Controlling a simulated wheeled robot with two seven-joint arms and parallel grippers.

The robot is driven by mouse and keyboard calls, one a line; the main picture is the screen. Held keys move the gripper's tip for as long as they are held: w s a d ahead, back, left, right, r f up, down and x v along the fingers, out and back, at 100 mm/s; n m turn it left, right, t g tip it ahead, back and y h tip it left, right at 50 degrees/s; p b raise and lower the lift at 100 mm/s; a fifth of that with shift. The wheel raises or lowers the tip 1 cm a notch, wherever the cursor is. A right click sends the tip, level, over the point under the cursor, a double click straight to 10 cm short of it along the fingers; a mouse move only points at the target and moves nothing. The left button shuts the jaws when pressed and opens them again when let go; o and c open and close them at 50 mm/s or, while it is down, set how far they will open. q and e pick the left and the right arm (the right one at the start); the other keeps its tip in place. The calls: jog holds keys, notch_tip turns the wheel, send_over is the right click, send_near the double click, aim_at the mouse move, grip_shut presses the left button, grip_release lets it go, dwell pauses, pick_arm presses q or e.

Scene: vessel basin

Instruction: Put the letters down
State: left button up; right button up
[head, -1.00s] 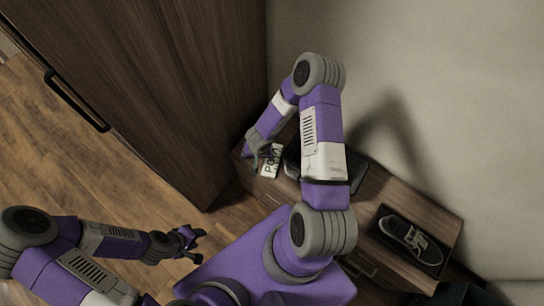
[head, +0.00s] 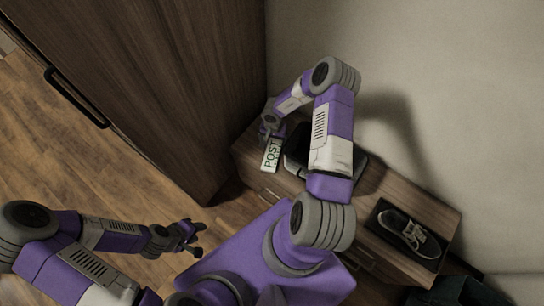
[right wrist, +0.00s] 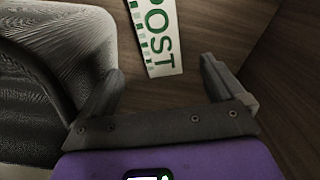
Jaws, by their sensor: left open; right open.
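The letters (head: 271,157) show as a white piece with green "POST" print on the left end of a low wooden cabinet. In the right wrist view the letters (right wrist: 160,38) lie on wood, beyond the open fingers. My right gripper (head: 268,130) is open and empty at the far end of the letters; in its wrist view (right wrist: 156,80) nothing is between the fingers. My left gripper (head: 192,240) is open and empty over the floor, well away from the cabinet.
A dark grey object (right wrist: 45,50) with a ribbed surface lies just beside the letters, partly hidden by my right arm in the head view. A shoe (head: 408,232) sits in a dark tray on the cabinet (head: 385,195). A tall wardrobe (head: 170,80) stands at left.

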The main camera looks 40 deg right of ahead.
aim_at(273, 150)
notch_tip(273, 150, down, 9)
jog(key=b, duration=0.3)
jog(key=shift+r, duration=0.3)
jog(key=shift+c, duration=0.5)
jog(key=c, duration=1.2)
jog(key=shift+o, duration=0.2)
jog(key=shift+r, duration=0.1)
